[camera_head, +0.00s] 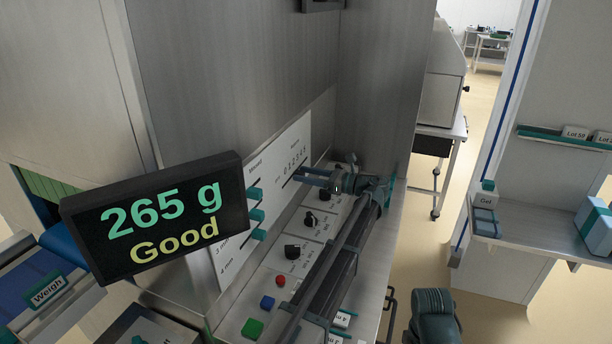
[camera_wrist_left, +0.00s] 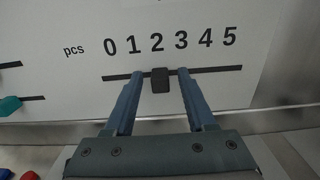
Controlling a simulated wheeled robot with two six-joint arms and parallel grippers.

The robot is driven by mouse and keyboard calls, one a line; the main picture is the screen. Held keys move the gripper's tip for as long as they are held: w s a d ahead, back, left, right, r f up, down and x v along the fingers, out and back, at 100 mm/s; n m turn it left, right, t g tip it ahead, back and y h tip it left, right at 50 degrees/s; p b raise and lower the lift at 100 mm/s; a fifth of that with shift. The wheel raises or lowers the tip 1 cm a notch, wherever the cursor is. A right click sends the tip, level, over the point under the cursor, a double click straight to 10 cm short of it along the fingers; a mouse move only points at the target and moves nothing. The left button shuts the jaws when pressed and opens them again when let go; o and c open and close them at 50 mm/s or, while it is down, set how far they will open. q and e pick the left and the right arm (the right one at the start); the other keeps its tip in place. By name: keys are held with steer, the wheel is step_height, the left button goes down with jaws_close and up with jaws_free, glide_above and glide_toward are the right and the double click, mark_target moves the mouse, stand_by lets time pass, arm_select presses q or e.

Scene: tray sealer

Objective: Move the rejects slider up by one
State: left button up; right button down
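A slider with a black knob (camera_wrist_left: 160,80) sits on a dark slot in the white panel (camera_wrist_left: 60,25), under a scale marked pcs, 0 to 5. The knob is below the 2. No rejects label is readable in the wrist view. My left gripper (camera_wrist_left: 160,72) is open, with one blue finger on each side of the knob and a gap to it on both sides. In the head view the left gripper (camera_head: 303,176) reaches to the panel's upper right part and hides the knob there. My right gripper is not in view.
Teal slider knobs (camera_head: 257,215) stand on the same panel to the left. Below are black rotary knobs (camera_head: 292,251), a red button (camera_head: 281,281), a blue button (camera_head: 267,303) and a green button (camera_head: 253,328). A display (camera_head: 155,215) reads 265 g, Good.

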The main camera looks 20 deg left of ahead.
arm_select(q)
jaws_close()
stand_by(1.2)
